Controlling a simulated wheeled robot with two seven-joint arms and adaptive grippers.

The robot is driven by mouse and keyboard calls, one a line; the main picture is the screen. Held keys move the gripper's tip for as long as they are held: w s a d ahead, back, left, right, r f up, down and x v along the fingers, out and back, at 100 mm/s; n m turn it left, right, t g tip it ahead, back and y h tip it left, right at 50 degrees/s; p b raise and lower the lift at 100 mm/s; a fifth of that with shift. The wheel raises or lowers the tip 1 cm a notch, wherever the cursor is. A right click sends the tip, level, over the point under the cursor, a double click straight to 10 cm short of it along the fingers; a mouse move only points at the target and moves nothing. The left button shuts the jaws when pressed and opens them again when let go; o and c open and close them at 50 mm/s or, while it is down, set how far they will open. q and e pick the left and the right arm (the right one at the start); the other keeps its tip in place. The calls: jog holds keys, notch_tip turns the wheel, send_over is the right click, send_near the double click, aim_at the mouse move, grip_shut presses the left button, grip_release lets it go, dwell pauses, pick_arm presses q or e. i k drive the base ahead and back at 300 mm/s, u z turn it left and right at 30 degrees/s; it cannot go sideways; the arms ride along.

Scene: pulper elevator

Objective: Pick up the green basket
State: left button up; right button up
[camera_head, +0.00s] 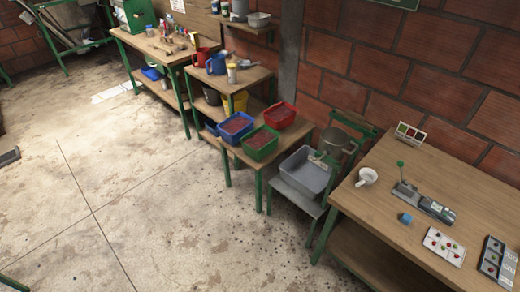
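The green basket (264,152) stands upright on a low wooden table (250,178) near the middle of the view. It is filled with something reddish-brown. A blue basket (239,137) with similar contents stands close to its upper left. A red basket (283,113) is behind it, towards the wall, to its upper right. Neither of my grippers is in view, so nothing shows near the green basket.
A grey tub (306,172) sits on a lower grey stand to the right. A long wooden table (385,205) with a white cup (367,176) and small devices fills the right side. Several cluttered tables line the brick wall. The concrete floor (150,215) in front is clear.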

aim_at(259, 143)
jog(key=z, duration=0.25)
jog(key=k, duration=0.3)
jog(key=u, duration=1.45)
jog(key=i, duration=2.2)
jog(key=z, duration=1.05)
jog(key=i, duration=0.75)
jog(key=z, duration=0.6)
